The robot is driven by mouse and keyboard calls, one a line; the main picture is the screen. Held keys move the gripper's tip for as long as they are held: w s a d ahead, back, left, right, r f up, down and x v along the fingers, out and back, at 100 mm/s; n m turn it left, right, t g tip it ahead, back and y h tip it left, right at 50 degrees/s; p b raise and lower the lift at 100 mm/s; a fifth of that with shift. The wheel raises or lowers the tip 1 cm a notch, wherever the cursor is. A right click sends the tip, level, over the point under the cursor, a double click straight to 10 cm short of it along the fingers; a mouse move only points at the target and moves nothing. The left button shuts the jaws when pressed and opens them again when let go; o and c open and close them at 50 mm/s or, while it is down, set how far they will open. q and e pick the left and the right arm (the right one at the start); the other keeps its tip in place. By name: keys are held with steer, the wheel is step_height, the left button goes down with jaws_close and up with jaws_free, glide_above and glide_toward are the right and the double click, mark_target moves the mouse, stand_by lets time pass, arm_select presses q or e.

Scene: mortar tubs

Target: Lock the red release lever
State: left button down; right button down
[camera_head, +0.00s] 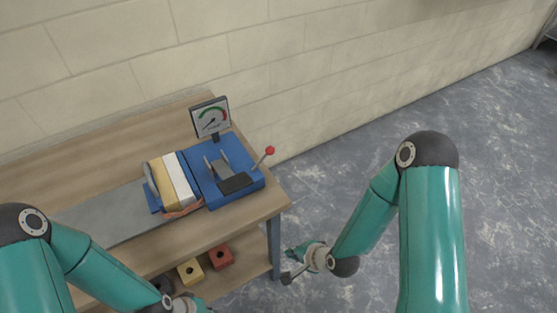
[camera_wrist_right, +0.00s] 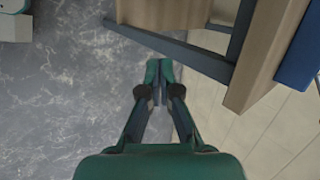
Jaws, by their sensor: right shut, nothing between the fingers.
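The release lever (camera_head: 263,159), a thin rod with a red ball knob (camera_head: 270,150), sticks up and leans right at the right side of a blue machine (camera_head: 247,183) on the bench. My right gripper (camera_head: 288,265) is low beside the bench's right end, well apart from the lever. In the right wrist view its teal fingertips (camera_wrist_right: 159,70) are together with nothing between them. The lever is not seen in that view. My left wrist (camera_head: 180,300) is at the bottom edge of the head view, and its fingers are not clear.
The wooden bench (camera_head: 100,137) has a dark leg (camera_head: 273,245). Floor to the right is clear.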

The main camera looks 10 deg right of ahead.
steer(key=w+r+m+t+b, duration=0.2)
steer(key=w+r+m+t, duration=0.3)
steer(key=w, duration=0.3)
steer(key=m+t+y+b, duration=0.3)
steer(key=m+t+b, duration=0.3)
steer(key=m+t, duration=0.15)
glide_toward(262, 160)
steer(key=s+d+f, duration=0.1)
steer(key=d, duration=0.3)
steer(key=d+f, duration=0.1)
steer(key=d+f+b, duration=0.1)
steer(key=d, duration=0.1)
steer(key=shift+f+m+g+h, duration=0.2)
steer(key=shift+m+g+h, duration=0.15)
steer(key=shift+h, duration=0.05)
steer(key=w+a+r+p, duration=0.4)
steer(key=w+a, duration=0.1)
steer(key=w, duration=0.4)
steer(key=shift+w+a, duration=0.25)
steer(key=shift+a, duration=0.05)
